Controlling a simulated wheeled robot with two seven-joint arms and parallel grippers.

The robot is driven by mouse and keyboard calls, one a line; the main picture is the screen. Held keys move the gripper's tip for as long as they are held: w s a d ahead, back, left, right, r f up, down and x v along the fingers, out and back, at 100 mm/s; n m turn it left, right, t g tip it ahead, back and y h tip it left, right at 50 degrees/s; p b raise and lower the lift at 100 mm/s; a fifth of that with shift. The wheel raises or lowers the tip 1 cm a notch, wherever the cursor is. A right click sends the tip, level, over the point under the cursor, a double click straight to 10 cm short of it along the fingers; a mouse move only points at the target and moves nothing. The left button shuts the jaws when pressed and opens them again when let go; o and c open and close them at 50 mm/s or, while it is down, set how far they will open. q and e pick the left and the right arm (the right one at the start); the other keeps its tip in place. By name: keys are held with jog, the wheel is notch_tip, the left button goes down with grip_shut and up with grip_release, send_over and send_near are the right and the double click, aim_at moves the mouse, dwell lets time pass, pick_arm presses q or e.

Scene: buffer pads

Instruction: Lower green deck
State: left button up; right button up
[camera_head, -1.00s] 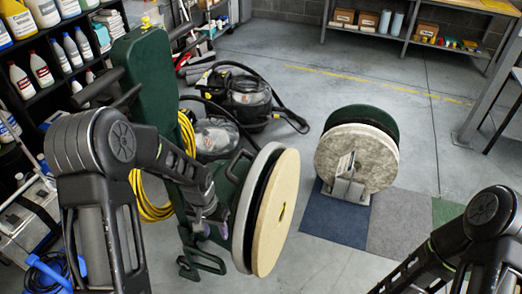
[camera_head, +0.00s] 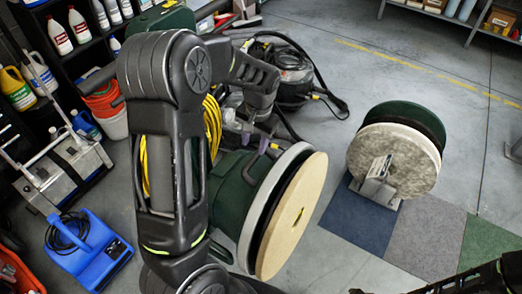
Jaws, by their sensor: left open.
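The green deck (camera_head: 232,192) is tipped on its side at the middle, with its round tan pad (camera_head: 293,216) facing right and standing nearly upright. A black and grey ring lies between pad and deck. My left arm crosses in front of the machine and hides much of its left side. My left gripper (camera_head: 262,150) is open at the upper edge of the deck, its fingers pointing down. I cannot tell whether it touches the deck. Part of my right arm (camera_head: 480,280) shows at the lower right corner; its gripper is out of view.
A second buffer head with a grey pad (camera_head: 393,160) stands at right by blue, grey and green floor squares (camera_head: 420,238). A vacuum (camera_head: 285,80) and hose lie behind. A blue machine (camera_head: 88,250) and bottle shelves are at left.

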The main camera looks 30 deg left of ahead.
aim_at(252, 159)
pick_arm(q)
jog(key=shift+s, duration=0.15)
jog(key=shift+a+f+p, duration=0.25)
jog(key=shift+f+p, duration=0.1)
jog(key=shift+f, duration=1.65)
jog(key=shift+a+f+p, duration=0.2)
jog(key=shift+f+p, duration=0.1)
jog(key=shift+f, duration=1.65)
grip_shut()
